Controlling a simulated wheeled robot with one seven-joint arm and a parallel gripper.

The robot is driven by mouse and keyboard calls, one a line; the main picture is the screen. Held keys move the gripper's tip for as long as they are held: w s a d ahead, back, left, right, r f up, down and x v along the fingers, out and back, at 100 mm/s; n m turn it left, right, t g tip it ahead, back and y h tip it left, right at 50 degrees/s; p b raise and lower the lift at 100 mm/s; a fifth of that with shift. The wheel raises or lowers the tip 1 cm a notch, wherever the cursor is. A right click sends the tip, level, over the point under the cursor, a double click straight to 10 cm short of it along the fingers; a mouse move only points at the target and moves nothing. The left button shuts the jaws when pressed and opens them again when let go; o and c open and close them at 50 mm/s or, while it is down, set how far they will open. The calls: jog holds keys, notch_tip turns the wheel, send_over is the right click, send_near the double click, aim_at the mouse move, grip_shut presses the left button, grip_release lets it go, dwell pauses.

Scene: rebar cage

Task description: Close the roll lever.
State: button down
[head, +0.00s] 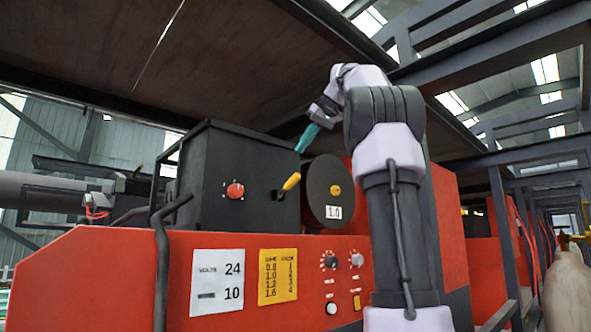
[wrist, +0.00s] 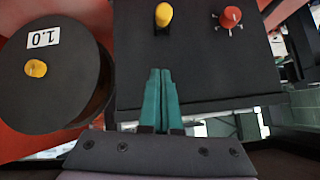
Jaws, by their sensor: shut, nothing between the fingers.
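The roll lever seems to be the yellow-tipped lever (head: 289,183) on the right part of the black box's (head: 225,165) front face. It tilts up to the right in the head view. In the wrist view its yellow knob (wrist: 163,15) is at the top centre, ahead of my fingertips. My gripper (head: 303,146) has teal fingers and hangs above and a little right of the lever, pointing down. In the wrist view my gripper (wrist: 161,72) has its fingers together, empty and apart from the lever.
A black reel (head: 320,190) marked 1.0 stands right of the lever, close to my arm. A red knob (head: 235,190) is on the box. The red panel (head: 110,270) below carries signs, dials and buttons. A dark slab (head: 200,60) hangs overhead.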

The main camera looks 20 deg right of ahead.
send_over(288, 186)
jog(key=w+d, duration=0.1)
jog(key=d, duration=0.1)
notch_tip(288, 186, down, 4)
jog(key=shift+s+f, duration=0.9)
jog(key=shift+f, duration=0.3)
jog(key=shift+s+f, duration=0.15)
jog(key=shift+f, duration=0.3)
jog(key=shift+s, duration=0.1)
jog(key=shift+s+f+t, duration=0.15)
jog(key=shift+f+t, duration=0.05)
jog(key=shift+t, duration=0.2)
